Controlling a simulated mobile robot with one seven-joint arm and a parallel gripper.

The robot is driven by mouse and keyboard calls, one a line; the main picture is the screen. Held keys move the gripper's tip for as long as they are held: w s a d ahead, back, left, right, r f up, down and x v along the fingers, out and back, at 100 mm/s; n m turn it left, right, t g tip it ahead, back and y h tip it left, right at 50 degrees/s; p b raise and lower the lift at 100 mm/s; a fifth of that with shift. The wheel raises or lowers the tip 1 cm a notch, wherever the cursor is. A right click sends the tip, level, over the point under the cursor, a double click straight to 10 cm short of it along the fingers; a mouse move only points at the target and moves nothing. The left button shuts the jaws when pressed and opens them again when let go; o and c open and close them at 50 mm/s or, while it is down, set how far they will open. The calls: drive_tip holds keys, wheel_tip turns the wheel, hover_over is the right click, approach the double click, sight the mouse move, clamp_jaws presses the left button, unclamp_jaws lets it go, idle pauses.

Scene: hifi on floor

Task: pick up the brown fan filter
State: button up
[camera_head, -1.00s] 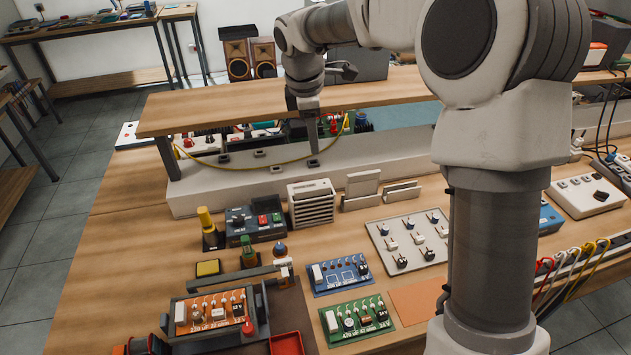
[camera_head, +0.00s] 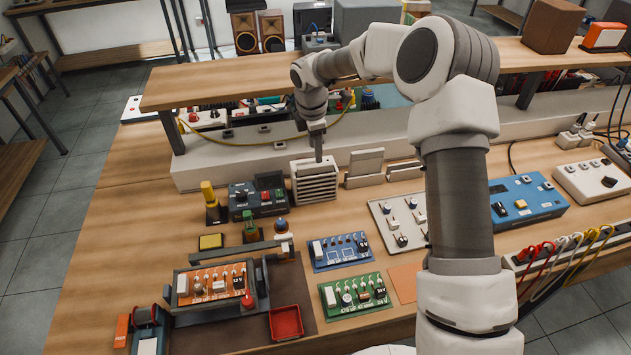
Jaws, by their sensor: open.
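A beige-grey block with slatted front (camera_head: 315,184) stands upright on the workbench, just in front of the raised shelf. It is the only louvred, filter-like thing I see, and it looks pale rather than brown. My gripper (camera_head: 318,156) points down at the top of this block, near its middle. The jaws are open but seen nearly edge-on. I cannot tell whether the fingertips touch the block or straddle it.
The wooden shelf (camera_head: 240,85) runs close behind my gripper. Grey slotted holders (camera_head: 365,168) stand right of the block, and a dark control box (camera_head: 257,198) stands left. Blue (camera_head: 340,251) and green (camera_head: 355,296) circuit boards lie in front.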

sight(315, 166)
drive_tip(key=shift+w+f+p, duration=0.2)
drive_tip(key=shift+f+p, duration=0.05)
drive_tip(key=shift+f, duration=1.45)
drive_tip(key=shift+w+f+p, duration=0.2)
drive_tip(key=shift+f, duration=1.45)
drive_tip(key=shift+f, duration=0.25)
drive_tip(key=shift+c, duration=0.2)
clamp_jaws()
